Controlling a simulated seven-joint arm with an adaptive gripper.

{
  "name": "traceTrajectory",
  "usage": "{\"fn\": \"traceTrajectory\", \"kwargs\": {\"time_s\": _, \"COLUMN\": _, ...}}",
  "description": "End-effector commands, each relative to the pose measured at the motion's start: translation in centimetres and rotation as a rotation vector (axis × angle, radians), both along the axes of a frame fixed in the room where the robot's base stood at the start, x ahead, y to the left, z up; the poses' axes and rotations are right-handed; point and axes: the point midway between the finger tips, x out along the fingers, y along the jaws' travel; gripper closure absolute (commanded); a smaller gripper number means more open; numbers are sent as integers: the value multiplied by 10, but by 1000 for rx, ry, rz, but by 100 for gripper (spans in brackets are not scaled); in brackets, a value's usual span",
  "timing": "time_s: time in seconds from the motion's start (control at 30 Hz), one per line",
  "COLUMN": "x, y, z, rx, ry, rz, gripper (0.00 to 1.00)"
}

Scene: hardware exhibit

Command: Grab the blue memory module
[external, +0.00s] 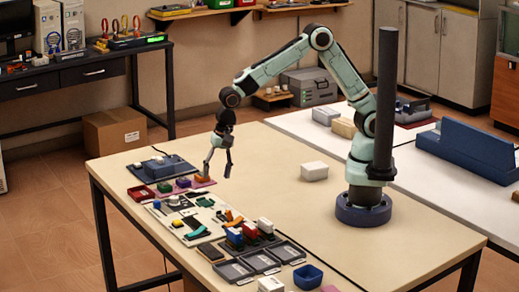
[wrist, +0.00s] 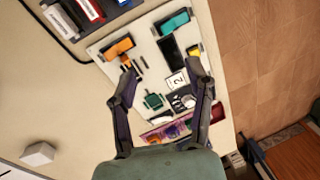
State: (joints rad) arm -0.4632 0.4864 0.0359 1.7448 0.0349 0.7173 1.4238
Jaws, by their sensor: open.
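A blue block that looks like the blue memory module (external: 250,230) stands upright in a row with red, green and white-topped blocks at the near part of the table. My gripper (external: 217,170) is open and empty, pointing down above the far part of the table, apart from the blue block. In the wrist view, my gripper (wrist: 163,75) has its fingers spread over the white board (wrist: 150,75), with nothing held between them.
The white board (external: 172,222) carries several small coloured parts. Dark trays (external: 235,270) and a blue bin (external: 308,277) lie at the near edge. A red tray (external: 141,194) is at the left edge. A white box (external: 314,171) stands near my base; the table between is clear.

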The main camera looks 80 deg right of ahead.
Motion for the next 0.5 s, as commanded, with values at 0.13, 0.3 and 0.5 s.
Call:
{"fn": "traceTrajectory", "kwargs": {"time_s": 0.13, "x": -30, "y": 38, "z": -65, "rx": -64, "ry": 117, "rz": 110, "gripper": 48}}
{"fn": "traceTrajectory", "kwargs": {"time_s": 0.3, "x": -54, "y": 51, "z": -94, "rx": -99, "ry": 169, "rz": 170, "gripper": 48}}
{"fn": "traceTrajectory", "kwargs": {"time_s": 0.5, "x": -54, "y": 51, "z": -123, "rx": -101, "ry": 171, "rz": 172, "gripper": 48}}
